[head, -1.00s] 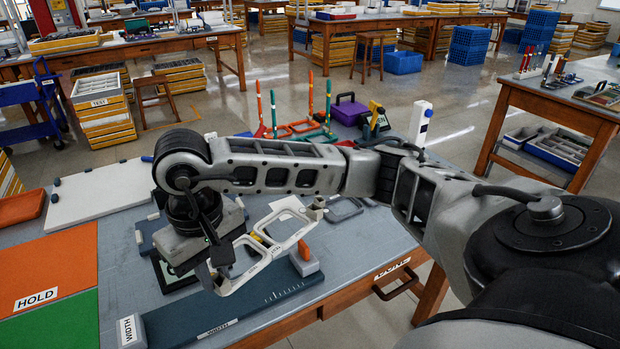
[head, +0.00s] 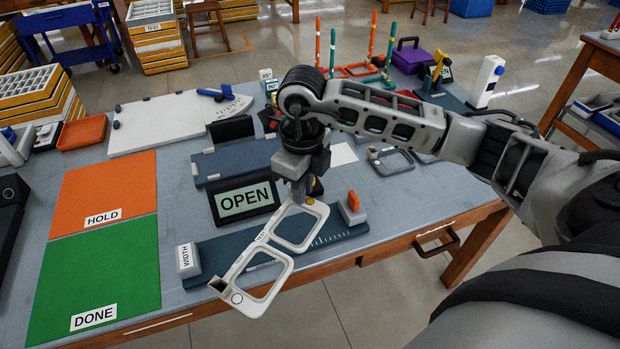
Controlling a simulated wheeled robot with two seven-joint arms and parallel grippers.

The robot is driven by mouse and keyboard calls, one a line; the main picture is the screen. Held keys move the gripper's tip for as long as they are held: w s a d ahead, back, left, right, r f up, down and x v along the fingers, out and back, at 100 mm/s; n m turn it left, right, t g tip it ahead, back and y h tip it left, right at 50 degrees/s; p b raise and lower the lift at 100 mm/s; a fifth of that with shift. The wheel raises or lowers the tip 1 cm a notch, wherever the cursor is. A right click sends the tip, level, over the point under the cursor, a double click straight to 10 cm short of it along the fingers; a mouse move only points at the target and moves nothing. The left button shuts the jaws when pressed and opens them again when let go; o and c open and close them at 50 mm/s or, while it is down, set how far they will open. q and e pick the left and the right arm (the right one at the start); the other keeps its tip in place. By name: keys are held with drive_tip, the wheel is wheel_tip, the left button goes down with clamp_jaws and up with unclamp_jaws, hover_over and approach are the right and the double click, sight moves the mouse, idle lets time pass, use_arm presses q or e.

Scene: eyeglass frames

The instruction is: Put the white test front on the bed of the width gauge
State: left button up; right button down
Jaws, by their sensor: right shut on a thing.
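The white test front (head: 262,237), with two open lens rims, hangs tilted from my right gripper (head: 301,192), which is shut on its upper right end. The front is in the air over the width gauge (head: 218,258), a long dark teal bed with a printed scale at its right. Its lower left rim reaches past the bed's front edge in the picture. A grey block marked WIDTH (head: 188,260) stands at the gauge's left end, and a grey slider with an orange tab (head: 353,205) at its right. The exact height above the bed is unclear. My left gripper is not in view.
An OPEN sign (head: 245,201) stands just behind the gauge. The orange HOLD mat (head: 110,192) and green DONE mat (head: 95,265) lie to the left. A white board (head: 165,122) and a grey frame (head: 390,160) lie farther back.

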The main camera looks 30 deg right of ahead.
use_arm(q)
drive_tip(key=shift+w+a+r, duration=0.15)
use_arm(e)
drive_tip(key=m, duration=0.2)
drive_tip(key=d+m, duration=0.1)
drive_tip(key=m, duration=0.2)
drive_tip(key=f+m, duration=0.1)
drive_tip(key=m, duration=0.2)
drive_tip(key=shift+w+d, duration=0.1)
drive_tip(key=shift+d, duration=0.3)
drive_tip(key=shift+w, duration=0.1)
